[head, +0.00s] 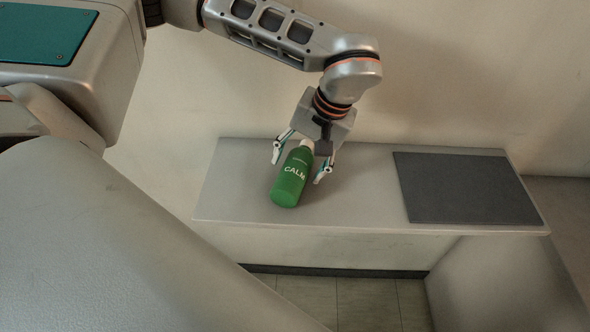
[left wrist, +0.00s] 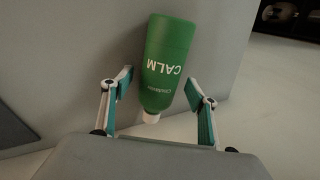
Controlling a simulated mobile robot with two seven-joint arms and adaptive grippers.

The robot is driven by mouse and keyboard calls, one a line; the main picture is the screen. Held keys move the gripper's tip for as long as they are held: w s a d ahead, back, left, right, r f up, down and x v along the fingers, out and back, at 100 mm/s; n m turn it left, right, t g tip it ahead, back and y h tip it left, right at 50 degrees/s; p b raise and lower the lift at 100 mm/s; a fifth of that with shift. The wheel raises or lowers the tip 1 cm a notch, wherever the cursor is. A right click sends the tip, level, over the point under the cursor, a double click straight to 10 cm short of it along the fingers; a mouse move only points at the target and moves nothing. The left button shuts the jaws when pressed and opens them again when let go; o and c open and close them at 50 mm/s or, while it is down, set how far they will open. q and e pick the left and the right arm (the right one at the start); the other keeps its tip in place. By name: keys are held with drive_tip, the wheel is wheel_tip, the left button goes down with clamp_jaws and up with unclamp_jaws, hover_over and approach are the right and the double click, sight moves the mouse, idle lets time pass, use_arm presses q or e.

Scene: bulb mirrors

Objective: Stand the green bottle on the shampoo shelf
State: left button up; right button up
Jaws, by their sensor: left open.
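The green bottle (head: 291,178), with white "CALM" lettering and a pale cap, appears to lie on its side on a light grey ledge (head: 236,200). Its cap end points up the picture, toward my left gripper. My left gripper (head: 299,169) is open, with one finger on each side of the bottle's cap end. In the left wrist view the bottle (left wrist: 168,62) reaches between the open fingers (left wrist: 164,90), with visible gaps on both sides. No label marks which surface is the shampoo shelf. My right gripper is not in view.
A flat dark grey panel (head: 465,188) lies on the ledge's right part, with nothing on it. Bare ledge separates it from the bottle. A beige wall (head: 470,80) rises behind. A lower grey block (head: 505,285) stands at the lower right, beside the tiled floor (head: 365,300).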

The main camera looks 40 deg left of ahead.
sight(299, 161)
use_arm(q)
drive_tip(key=c, duration=1.6)
wheel_tip(299, 161, up, 20)
drive_tip(key=shift+f+p, duration=0.1)
drive_tip(key=shift+p, duration=0.7)
